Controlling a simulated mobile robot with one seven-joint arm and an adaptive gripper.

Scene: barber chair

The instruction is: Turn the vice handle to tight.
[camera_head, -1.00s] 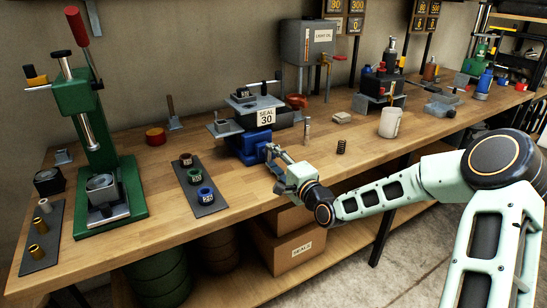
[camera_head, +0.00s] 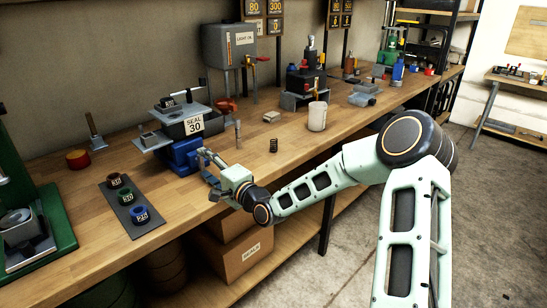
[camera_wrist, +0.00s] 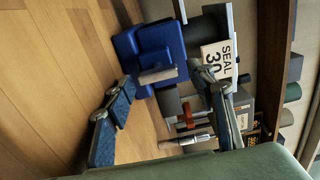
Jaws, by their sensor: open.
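The blue vice (camera_head: 181,156) stands at the bench's front edge, with a dark tray labelled SEAL 30 (camera_head: 194,125) above it. In the wrist view the vice (camera_wrist: 150,45) fills the upper middle, and its short grey handle bar (camera_wrist: 158,75) sticks out toward the camera. My gripper (camera_head: 206,164) is in front of the vice, at its right side. In the wrist view my gripper (camera_wrist: 162,80) is open, with one finger on each side of the handle bar. Whether the fingers touch the bar cannot be told. In the head view the handle is mostly hidden by the gripper.
A dark mat (camera_head: 137,206) with several seal rings lies left of the vice. A spring (camera_head: 273,145) and a white cup (camera_head: 317,116) stand to the right. A green press (camera_head: 35,235) is at the left edge.

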